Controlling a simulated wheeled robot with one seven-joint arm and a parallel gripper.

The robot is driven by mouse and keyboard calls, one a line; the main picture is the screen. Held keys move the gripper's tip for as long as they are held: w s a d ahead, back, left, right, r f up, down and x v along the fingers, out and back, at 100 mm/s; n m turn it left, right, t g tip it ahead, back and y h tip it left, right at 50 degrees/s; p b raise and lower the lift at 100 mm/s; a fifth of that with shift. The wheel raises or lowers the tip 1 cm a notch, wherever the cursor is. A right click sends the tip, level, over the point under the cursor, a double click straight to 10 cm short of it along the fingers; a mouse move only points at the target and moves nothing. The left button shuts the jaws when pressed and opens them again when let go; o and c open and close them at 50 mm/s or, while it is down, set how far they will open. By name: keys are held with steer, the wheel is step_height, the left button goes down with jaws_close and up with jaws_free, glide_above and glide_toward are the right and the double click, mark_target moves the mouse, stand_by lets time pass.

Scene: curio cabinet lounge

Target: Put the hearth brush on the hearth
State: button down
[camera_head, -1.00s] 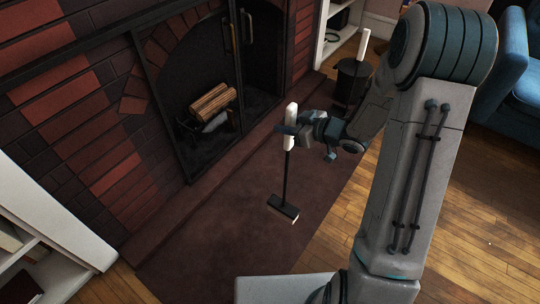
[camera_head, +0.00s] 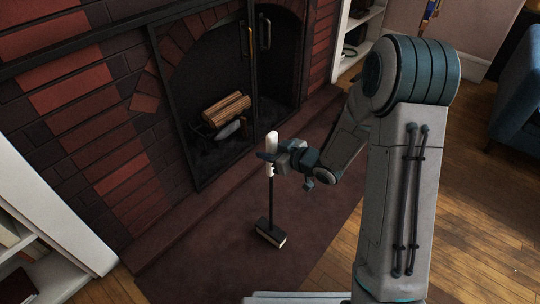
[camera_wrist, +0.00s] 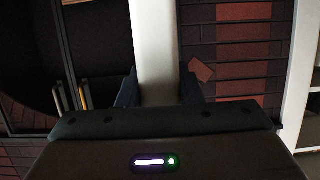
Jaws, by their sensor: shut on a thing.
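The hearth brush has a white handle (camera_head: 271,146), a thin dark shaft and a dark head with pale bristles (camera_head: 271,232). My gripper (camera_head: 270,158) is shut on the white handle and holds the brush upright with its head down. In the wrist view the white handle (camera_wrist: 154,50) runs between my two fingers. The hearth (camera_head: 215,205) is the dark red-brown slab in front of the fireplace. The brush head shows against its dark surface; I cannot tell whether it touches it.
The fireplace has a dark metal frame, doors with brass handles (camera_head: 265,35) and stacked logs (camera_head: 227,108) inside. White shelves stand at left (camera_head: 50,220) and at the back (camera_head: 362,40). A blue armchair (camera_head: 518,110) is at right. Wooden floor (camera_head: 445,190) lies open at right.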

steer(key=shift+f, duration=0.15)
steer(key=c, duration=1.4)
jaws_free()
steer(key=shift+f, duration=0.15)
steer(key=shift+c, duration=0.2)
steer(key=o, duration=0.4)
